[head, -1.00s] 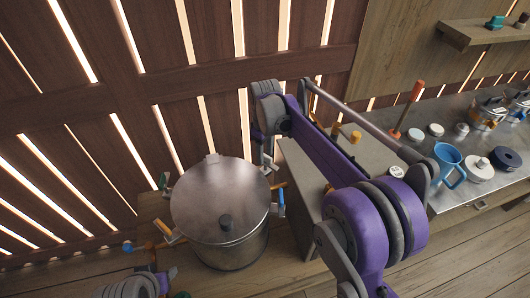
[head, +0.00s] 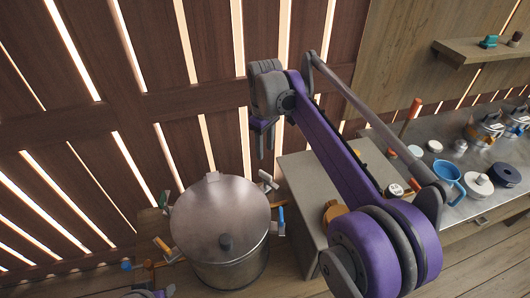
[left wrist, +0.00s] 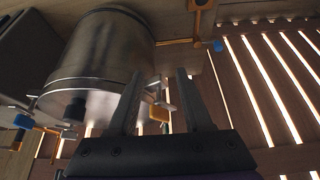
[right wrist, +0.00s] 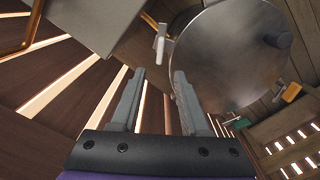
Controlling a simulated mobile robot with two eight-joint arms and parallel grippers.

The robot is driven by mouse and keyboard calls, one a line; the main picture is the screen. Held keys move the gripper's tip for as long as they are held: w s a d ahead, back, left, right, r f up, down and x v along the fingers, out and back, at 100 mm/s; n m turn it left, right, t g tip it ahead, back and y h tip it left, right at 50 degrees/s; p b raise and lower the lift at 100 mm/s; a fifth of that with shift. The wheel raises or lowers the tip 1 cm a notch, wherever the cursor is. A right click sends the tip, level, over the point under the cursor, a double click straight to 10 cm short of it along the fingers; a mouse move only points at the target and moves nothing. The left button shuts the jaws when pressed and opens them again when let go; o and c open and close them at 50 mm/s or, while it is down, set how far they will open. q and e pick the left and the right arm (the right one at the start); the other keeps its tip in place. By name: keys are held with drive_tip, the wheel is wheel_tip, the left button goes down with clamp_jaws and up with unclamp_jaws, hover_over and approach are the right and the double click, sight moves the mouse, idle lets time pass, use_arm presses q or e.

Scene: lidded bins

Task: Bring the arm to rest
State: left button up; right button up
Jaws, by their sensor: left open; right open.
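My right arm (head: 330,145) reaches across the head view from the lower right. Its gripper (head: 264,152) hangs fingers down above and behind the round metal lidded bin (head: 220,262), clear of it. In the right wrist view the right gripper (right wrist: 159,74) is open and empty, with the bin's lid (right wrist: 225,60) beyond it. Only a bit of my left arm shows at the bottom edge of the head view. In the left wrist view the left gripper (left wrist: 160,74) is open and empty, with the bin (left wrist: 105,50) behind its fingers.
A grey box-like block (head: 300,200) stands right of the bin. A metal counter (head: 440,150) at the right holds a blue mug (head: 448,178), a white lidded pot (head: 479,187) and a dark round container (head: 505,175). A shelf (head: 480,52) is above. A slatted wall (head: 100,130) stands behind.

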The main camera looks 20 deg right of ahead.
idle(0.4)
drive_tip(key=s+d+f+m+t, duration=0.1)
drive_tip(key=s+f, duration=0.3)
drive_tip(key=s, duration=0.5)
drive_tip(key=s+d+f+m+t, duration=0.1)
drive_tip(key=s+f+m, duration=0.3)
drive_tip(key=s, duration=0.5)
drive_tip(key=s+f+m+t, duration=0.2)
drive_tip(key=s+f+t, duration=0.1)
drive_tip(key=s, duration=0.7)
drive_tip(key=shift+d+f+m, duration=0.3)
drive_tip(key=shift+d+f, duration=0.1)
drive_tip(key=shift+f, duration=0.25)
